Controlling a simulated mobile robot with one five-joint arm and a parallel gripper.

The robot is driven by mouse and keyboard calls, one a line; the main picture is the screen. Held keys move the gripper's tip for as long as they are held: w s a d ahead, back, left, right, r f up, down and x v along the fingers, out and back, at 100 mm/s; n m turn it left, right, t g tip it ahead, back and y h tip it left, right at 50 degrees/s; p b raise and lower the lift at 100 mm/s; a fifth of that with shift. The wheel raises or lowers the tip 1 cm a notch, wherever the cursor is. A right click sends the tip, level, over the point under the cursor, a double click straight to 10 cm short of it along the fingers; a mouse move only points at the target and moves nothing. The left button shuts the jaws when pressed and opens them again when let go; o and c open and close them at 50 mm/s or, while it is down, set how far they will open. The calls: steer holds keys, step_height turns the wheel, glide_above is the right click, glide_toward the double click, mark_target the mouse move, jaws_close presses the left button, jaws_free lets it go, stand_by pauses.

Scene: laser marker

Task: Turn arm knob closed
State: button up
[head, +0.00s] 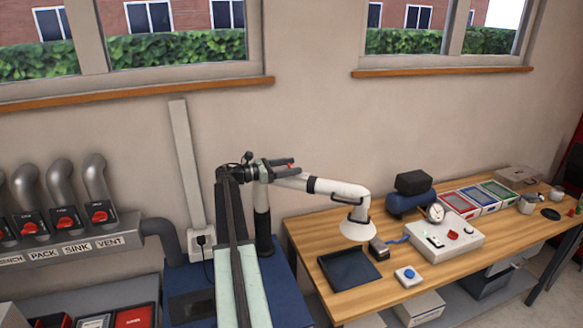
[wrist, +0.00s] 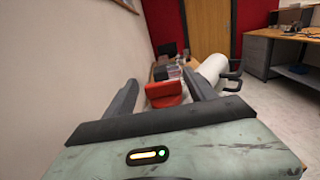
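The red arm knob (wrist: 165,93) is in the middle of the wrist view, with its broad face toward me. My gripper (wrist: 161,80) is open, with one dark finger on each side of the knob. A gap shows at the left finger; the right finger looks very close to the knob, and I cannot tell whether it touches. In the head view my gripper (head: 292,164) is at the upper end of the white fume arm (head: 338,189). Only a small red bit of the knob (head: 290,166) shows there between the fingers. The fume arm's hood (head: 358,230) hangs over the bench.
Labelled duct valves with red handles (head: 67,222) stand at the left. The wooden bench (head: 330,297) at the right holds a black tray (head: 348,268), a white control box (head: 445,240) and a blue button (head: 409,275). The wall (wrist: 80,60) is close on the left.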

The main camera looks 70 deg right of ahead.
steer(key=shift+s, duration=0.1)
steer(key=v, duration=0.7)
steer(key=shift+w+a, duration=0.25)
steer(key=shift+w, duration=0.1)
